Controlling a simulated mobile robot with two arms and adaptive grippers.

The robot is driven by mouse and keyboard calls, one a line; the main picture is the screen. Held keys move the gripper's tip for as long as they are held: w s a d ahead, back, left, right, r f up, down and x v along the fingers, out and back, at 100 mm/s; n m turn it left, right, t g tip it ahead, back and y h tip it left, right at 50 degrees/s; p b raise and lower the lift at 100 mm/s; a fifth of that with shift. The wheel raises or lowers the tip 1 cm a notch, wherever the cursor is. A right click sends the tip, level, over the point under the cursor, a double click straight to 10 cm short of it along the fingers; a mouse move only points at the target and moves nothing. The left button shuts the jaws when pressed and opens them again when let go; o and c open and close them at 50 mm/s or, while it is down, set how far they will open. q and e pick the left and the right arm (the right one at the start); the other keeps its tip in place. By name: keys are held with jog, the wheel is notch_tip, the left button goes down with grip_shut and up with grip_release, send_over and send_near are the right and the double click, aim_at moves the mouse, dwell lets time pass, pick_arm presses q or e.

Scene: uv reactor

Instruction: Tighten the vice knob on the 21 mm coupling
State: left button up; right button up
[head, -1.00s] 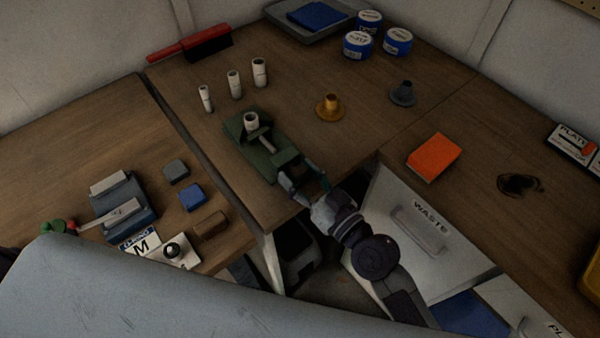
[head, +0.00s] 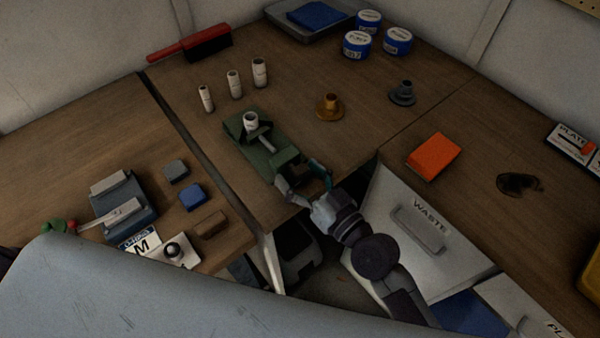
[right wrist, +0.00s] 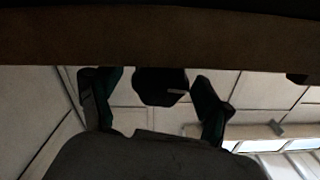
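The green vice (head: 262,150) lies on the middle table, its screw end towards the front edge. A short white coupling (head: 251,121) stands upright in its jaws at the far end; its size marking is unreadable. My right gripper (head: 304,182) is at the vice's near end, fingers pointing at it. In the right wrist view the dark vice knob (right wrist: 160,86) sits between the two spread fingers, with a visible gap on each side. The knob is hard to make out in the head view. My left gripper is not in view.
Several white fittings, including one (head: 234,84), stand behind the vice. A brass flanged part (head: 329,106) and a grey one (head: 402,93) stand to the right. Table between is clear.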

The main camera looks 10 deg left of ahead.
jog(key=v, duration=1.2)
